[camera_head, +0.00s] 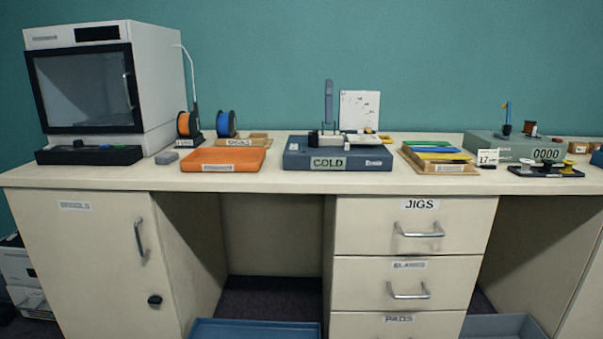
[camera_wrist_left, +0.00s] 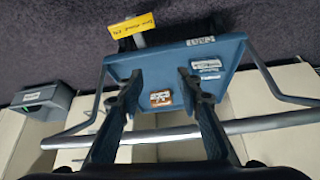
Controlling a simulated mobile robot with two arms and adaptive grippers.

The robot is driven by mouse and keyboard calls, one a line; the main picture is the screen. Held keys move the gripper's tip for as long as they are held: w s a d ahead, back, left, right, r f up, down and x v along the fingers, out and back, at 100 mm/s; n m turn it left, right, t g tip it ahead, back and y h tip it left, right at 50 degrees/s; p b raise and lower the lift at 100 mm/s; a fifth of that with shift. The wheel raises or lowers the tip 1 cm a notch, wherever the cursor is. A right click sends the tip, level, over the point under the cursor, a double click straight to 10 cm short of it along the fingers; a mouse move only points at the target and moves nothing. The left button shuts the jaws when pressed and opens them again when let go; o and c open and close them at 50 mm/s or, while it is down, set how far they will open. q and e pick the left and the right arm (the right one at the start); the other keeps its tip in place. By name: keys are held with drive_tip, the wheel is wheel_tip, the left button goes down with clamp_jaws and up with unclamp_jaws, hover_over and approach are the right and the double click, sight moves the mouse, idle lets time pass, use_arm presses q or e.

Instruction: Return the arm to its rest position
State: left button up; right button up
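My left gripper (camera_wrist_left: 160,76) shows only in the left wrist view. Its two dark fingers are spread apart with nothing held between them. Beyond the fingers is a blue cart tray (camera_wrist_left: 225,78) with a label that appears upside down. A small orange item with a white label (camera_wrist_left: 161,98) lies on the tray and shows in the gap between the fingers. Neither gripper shows in the head view, and my right gripper is in no frame.
A grey rail (camera_wrist_left: 265,122) crosses the wrist view near the fingers. Blue (camera_head: 255,328) and grey trays show below.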

use_arm(q)
drive_tip(key=s+a+f+g+p, duration=0.1)
drive_tip(key=s+f+g+p, duration=0.35)
drive_tip(key=f+p, duration=0.75)
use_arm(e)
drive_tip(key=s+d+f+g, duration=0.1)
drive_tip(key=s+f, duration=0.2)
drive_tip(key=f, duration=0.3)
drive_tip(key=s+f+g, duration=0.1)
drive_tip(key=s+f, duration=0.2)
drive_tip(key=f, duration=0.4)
use_arm(q)
drive_tip(key=s+a+f+p, duration=0.2)
drive_tip(key=s+p, duration=0.3)
drive_tip(key=s, duration=0.5)
drive_tip(key=s+a+f+p, duration=0.2)
drive_tip(key=s+p, duration=0.3)
drive_tip(key=s, duration=0.6)
drive_tip(key=shift+s+f+g+y, duration=0.3)
drive_tip(key=shift+f+g+y, duration=0.1)
drive_tip(key=shift+f, duration=0.5)
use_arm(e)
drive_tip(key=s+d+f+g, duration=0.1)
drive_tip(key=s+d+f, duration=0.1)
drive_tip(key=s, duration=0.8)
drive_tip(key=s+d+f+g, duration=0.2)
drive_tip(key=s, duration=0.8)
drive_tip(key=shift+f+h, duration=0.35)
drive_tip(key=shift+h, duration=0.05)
